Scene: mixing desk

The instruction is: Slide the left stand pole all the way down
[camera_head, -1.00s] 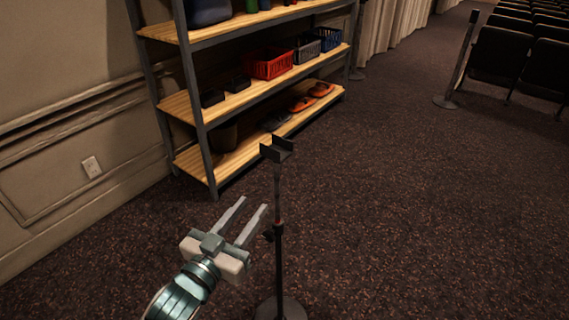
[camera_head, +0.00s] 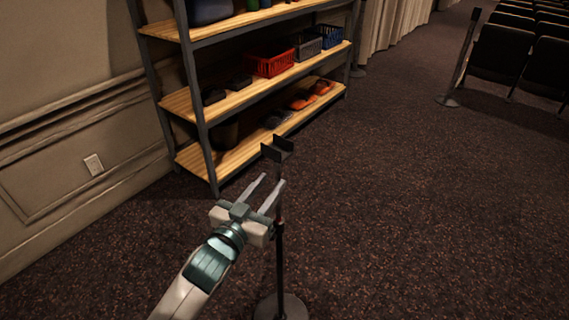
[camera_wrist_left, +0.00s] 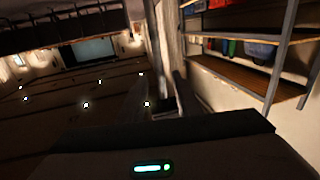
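One stand (camera_head: 279,254) shows in the head view: a thin dark upright pole on a round base (camera_head: 292,308), with a flat forked bracket (camera_head: 277,150) at its top. My left gripper (camera_head: 268,180) is open, its two pale fingers pointing up and right beside the upper pole, just under the bracket. The right finger overlaps the pole's left edge in the picture; I cannot tell whether they touch. The pole is not clearly between the fingers. In the left wrist view the fingers (camera_wrist_left: 161,92) are dark and apart. My right gripper is not in view.
A shelf rack (camera_head: 204,130) with wooden boards stands behind the stand, against the wall, holding a red basket (camera_head: 270,65) and shoes. A post (camera_head: 460,60) and dark chairs (camera_head: 500,55) are at the upper right. The carpet right of the stand is clear.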

